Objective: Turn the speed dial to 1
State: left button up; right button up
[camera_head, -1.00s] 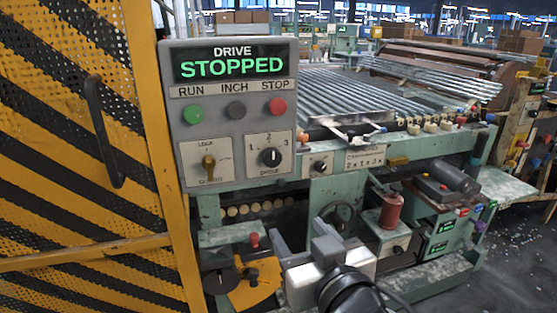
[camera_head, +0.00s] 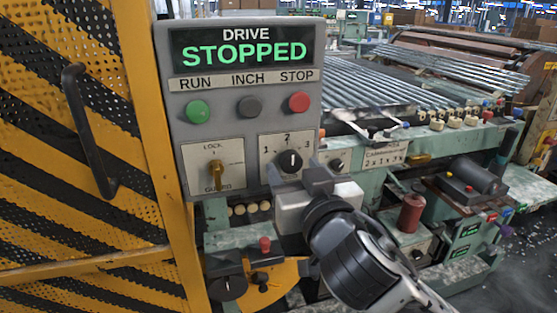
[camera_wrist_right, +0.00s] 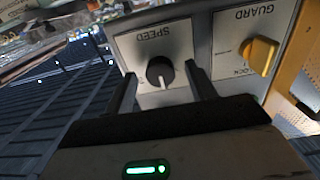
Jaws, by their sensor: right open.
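The black speed dial (camera_head: 290,161) sits on a white plate on the grey control panel (camera_head: 235,130), with marks 1, 2 and 3 around it. Its white pointer line points up, towards 2. My right gripper (camera_head: 297,176) is open just below and in front of the dial. In the right wrist view, the dial (camera_wrist_right: 160,72) appears upside down between the two spread fingers (camera_wrist_right: 161,88). I cannot tell whether the fingers touch it. The left gripper is not in view.
The yellow guard key switch (camera_head: 215,176) is left of the dial. The display (camera_head: 243,48) reads DRIVE STOPPED. A yellow mesh guard (camera_head: 70,225) stands left.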

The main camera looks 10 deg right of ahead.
jog(key=shift+w, duration=0.7)
jog(key=shift+s, duration=0.1)
jog(key=c, duration=1)
jog(key=shift+r, duration=0.1)
